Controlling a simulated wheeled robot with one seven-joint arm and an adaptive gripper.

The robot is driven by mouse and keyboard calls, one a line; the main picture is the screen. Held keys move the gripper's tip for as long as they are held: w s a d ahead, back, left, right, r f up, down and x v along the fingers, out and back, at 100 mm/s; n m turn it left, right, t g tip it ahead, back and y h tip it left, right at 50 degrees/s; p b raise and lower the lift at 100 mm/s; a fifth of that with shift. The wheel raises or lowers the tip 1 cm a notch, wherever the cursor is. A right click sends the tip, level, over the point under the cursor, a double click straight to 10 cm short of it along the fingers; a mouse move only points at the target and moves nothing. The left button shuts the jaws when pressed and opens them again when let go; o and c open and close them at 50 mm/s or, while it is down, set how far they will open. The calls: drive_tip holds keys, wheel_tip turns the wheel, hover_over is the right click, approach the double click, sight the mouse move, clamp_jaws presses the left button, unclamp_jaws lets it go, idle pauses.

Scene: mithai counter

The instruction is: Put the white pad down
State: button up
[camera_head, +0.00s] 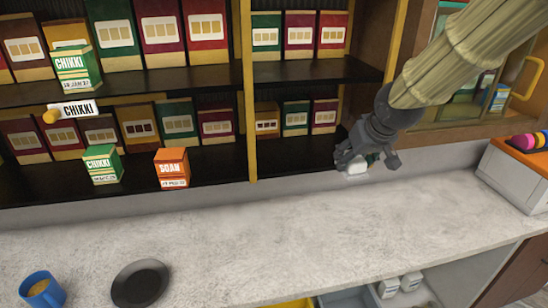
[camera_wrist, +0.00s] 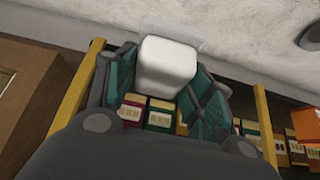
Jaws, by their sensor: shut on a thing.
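The white pad (camera_head: 356,168) is a small white block with rounded edges. My gripper (camera_head: 366,160) is shut on it and holds it in the air in front of the shelves, above the back of the pale counter (camera_head: 300,232). In the wrist view the pad (camera_wrist: 168,66) sits between the two teal-lined fingers of my gripper (camera_wrist: 168,88). A thin pale piece shows just beyond the pad there. In the head view, my fingers hide part of the pad.
The counter's middle is clear. A black plate (camera_head: 140,284) and a blue mug (camera_head: 42,290) stand at front left. An orange-topped white box (camera_head: 518,172) stands at right. Shelves hold several boxes, including an orange one (camera_head: 172,168) and a green-and-white one (camera_head: 102,164).

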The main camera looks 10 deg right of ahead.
drive_tip(key=shift+w+a, duration=0.15)
drive_tip(key=shift+a, duration=0.2)
